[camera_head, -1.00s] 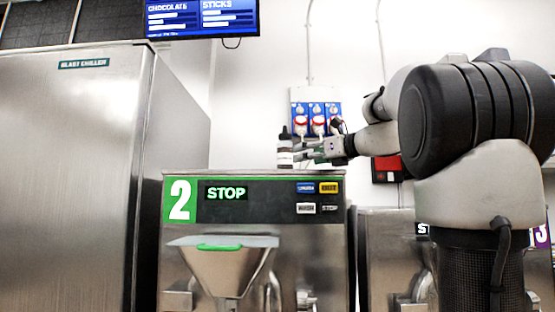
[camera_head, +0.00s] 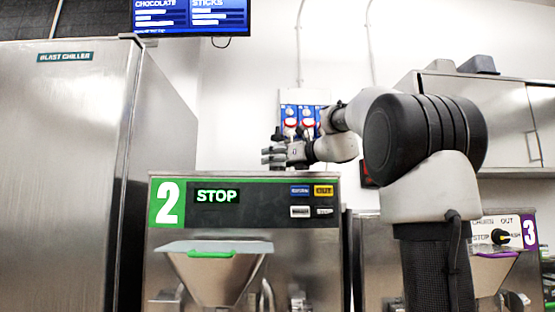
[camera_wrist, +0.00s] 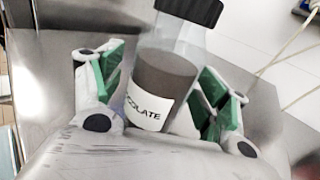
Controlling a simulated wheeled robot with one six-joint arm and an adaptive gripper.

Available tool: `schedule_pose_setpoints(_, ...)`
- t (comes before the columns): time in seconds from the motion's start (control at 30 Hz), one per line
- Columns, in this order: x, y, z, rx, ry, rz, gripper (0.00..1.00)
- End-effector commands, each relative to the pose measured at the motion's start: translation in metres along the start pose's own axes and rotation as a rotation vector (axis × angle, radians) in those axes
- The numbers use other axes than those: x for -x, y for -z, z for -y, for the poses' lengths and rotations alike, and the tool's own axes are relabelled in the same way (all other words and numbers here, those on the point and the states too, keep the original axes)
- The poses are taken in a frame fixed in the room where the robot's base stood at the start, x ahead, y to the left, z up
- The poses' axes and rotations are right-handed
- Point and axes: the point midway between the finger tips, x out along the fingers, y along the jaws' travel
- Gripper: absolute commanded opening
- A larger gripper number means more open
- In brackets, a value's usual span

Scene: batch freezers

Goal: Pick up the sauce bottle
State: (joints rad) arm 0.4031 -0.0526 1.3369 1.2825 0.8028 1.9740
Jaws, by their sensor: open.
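The sauce bottle (camera_wrist: 165,75) shows in the wrist view: clear, with a black cap, dark brown contents and a white label ending in "COLATE". My gripper (camera_wrist: 158,95) is open, with one green-padded finger on each side of the bottle. A gap shows between the bottle and the left finger; the right finger is very close to it, and I cannot tell if they touch. In the head view my gripper (camera_head: 272,156) is just above the top of machine 2 (camera_head: 250,200). There the bottle is mostly hidden or hard to tell from the fingers.
A tall steel blast chiller (camera_head: 65,160) stands to the left. Blue and red wall fittings (camera_head: 298,122) are behind my gripper. Machine 3 (camera_head: 500,236) and a steel wall cabinet (camera_head: 490,110) are to the right. A screen (camera_head: 190,15) hangs above.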

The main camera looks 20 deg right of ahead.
Motion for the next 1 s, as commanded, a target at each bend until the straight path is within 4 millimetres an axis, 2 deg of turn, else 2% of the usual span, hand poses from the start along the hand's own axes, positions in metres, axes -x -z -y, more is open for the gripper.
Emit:
schedule_pose_setpoints(0.17,0.0,0.0,0.0,0.0,0.0,0.0,0.75)
schedule_pose_setpoints(0.4,0.0,0.0,0.0,0.0,0.0,0.0,0.33)
schedule_pose_setpoints(0.47,0.0,0.0,0.0,0.0,0.0,0.0,0.25)
schedule_pose_setpoints(0.77,0.0,-0.002,0.0,0.001,0.0,0.002,0.25)
schedule_pose_setpoints(0.87,0.0,-0.009,0.0,0.002,0.0,0.003,0.25)
schedule_pose_setpoints(1.0,0.0,-0.029,0.0,0.004,0.0,0.004,0.25)
